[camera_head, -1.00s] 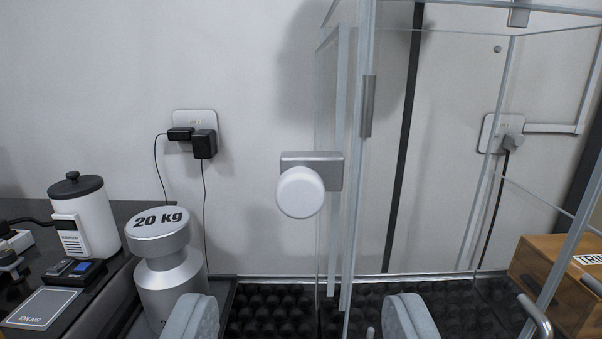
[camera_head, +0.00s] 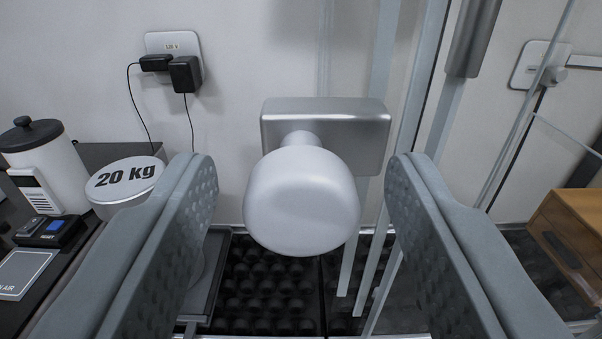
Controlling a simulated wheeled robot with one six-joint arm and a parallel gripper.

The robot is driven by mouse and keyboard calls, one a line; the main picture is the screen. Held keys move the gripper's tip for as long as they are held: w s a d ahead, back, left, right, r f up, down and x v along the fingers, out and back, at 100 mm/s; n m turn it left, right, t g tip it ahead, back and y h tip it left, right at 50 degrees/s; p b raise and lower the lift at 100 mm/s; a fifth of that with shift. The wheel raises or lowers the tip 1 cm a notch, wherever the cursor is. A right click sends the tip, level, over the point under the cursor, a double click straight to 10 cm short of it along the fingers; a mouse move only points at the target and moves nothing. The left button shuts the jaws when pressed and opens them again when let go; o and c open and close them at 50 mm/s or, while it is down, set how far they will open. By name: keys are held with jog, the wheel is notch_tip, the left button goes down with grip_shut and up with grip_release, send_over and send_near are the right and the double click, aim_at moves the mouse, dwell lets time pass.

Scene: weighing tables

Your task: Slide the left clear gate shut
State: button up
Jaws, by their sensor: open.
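A white round knob (camera_head: 301,201) on a silver metal plate (camera_head: 345,128) is in the middle of the camera_head view. The plate sits by the edge of the clear gate (camera_head: 408,150), whose pale frame strips run up and down just right of the knob. My gripper (camera_head: 303,165) is open, with one grey dimpled finger on each side of the knob. Neither finger visibly touches it. Whether the fingertips reach as deep as the knob is hard to tell. Part of the gate is hidden behind the plate and the right finger.
At the left, a 20 kg weight (camera_head: 125,180), a white canister (camera_head: 45,160) with a black lid and a small device (camera_head: 52,232) stand close to my left finger. A wooden box (camera_head: 572,235) is at the right. A black studded mat (camera_head: 265,290) lies below.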

grip_shut()
notch_tip(320, 180, down, 26)
jog(key=shift+r, duration=0.2)
dwell(0.4)
jog(key=shift+c, duration=1)
grip_release()
jog(key=shift+f, duration=0.1)
jog(key=shift+o, duration=1)
jog(key=s, duration=1.7)
jog(key=shift+s, duration=0.2)
